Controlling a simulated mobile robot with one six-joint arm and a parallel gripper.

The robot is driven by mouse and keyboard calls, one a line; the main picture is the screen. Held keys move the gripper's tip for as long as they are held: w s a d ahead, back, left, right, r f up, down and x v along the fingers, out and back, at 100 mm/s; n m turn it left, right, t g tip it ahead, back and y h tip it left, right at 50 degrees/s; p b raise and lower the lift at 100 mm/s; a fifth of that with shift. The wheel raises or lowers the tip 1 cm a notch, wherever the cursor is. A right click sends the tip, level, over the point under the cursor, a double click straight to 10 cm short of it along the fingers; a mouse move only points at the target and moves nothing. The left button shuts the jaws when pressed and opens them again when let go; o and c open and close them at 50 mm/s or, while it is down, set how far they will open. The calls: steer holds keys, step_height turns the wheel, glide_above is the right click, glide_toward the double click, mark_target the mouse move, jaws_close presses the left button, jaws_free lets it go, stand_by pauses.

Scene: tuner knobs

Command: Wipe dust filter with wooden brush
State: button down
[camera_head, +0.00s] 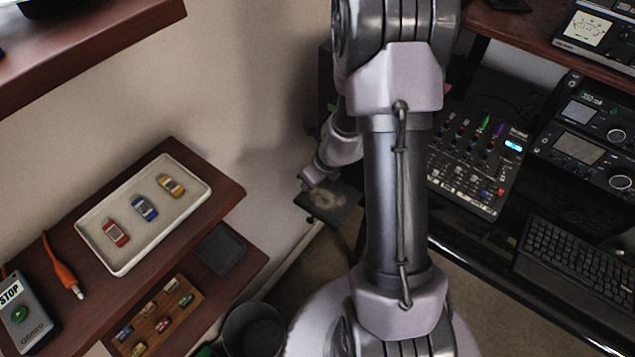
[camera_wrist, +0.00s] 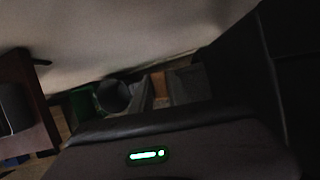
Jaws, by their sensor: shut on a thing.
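A dark flat panel with a pale dusty patch, which looks like the dust filter (camera_head: 340,205), shows low beside the wall in the head view, partly behind my arm. My gripper (camera_head: 306,180) is at its upper left edge, small and partly hidden. In the wrist view, my gripper (camera_wrist: 165,90) is shut on a narrow brown piece that looks like the wooden brush (camera_wrist: 159,88). The brush's bristles cannot be made out. I cannot tell whether the brush touches the filter.
Left are wooden shelves with a white tray (camera_head: 90,230) of toy cars and a stop box (camera_head: 25,315). A dark bin (camera_head: 253,330) stands below. Right are a mixer (camera_head: 478,160), radios (camera_head: 585,145) and a keyboard (camera_head: 575,265) on a desk.

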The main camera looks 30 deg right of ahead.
mark_target(318, 191)
steer(key=shift+d, duration=0.35)
steer(key=shift+s+d+f, duration=0.15)
steer(key=shift+s, duration=0.1)
steer(key=shift+s+d+b, duration=0.2)
steer(key=shift+s+b, duration=0.15)
steer(key=shift+s, duration=0.3)
steer(key=shift+s+d+b, duration=0.2)
steer(key=shift+s+b, duration=0.15)
steer(key=shift+s, duration=0.25)
steer(key=s+d, duration=0.1)
steer(key=s+d+b, duration=0.1)
steer(key=s, duration=0.1)
steer(key=shift+s+d+b, duration=0.25)
steer(key=shift+s+d, duration=0.05)
steer(key=shift+s, duration=0.65)
steer(key=shift+s+d+b, duration=0.2)
steer(key=shift+s+d, duration=0.05)
steer(key=shift+s, duration=0.7)
step_height(318, 191, up, 6)
steer(key=p, duration=0.5)
steer(key=shift+p, duration=0.35)
